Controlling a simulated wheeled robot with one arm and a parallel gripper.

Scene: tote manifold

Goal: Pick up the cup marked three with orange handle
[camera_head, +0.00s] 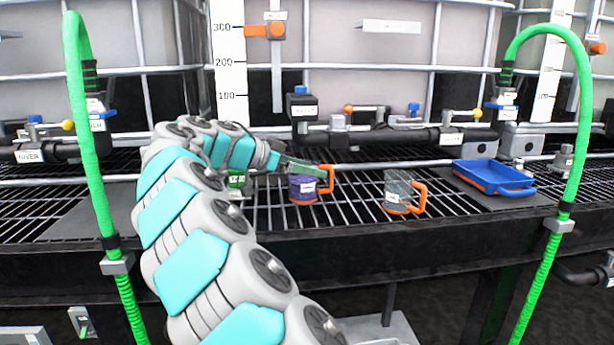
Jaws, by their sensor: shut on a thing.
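A purple cup (303,190) with an orange handle and a white label stands upright at the middle of the grate. The mark on its label is too small to read. My gripper (304,169) reaches it from the left, its jaws at the cup's rim and shut on it. The jaws hide part of the rim. A clear grey cup (397,190) with an orange handle stands apart to the right; its label is also unreadable.
A green labelled thing (237,181) is partly hidden behind my arm. A blue tray (490,177) lies at the right. Black pipes and valves (385,137) run behind the cups. Green hoses (85,150) arch at both sides. The grate (345,207) between the cups is clear.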

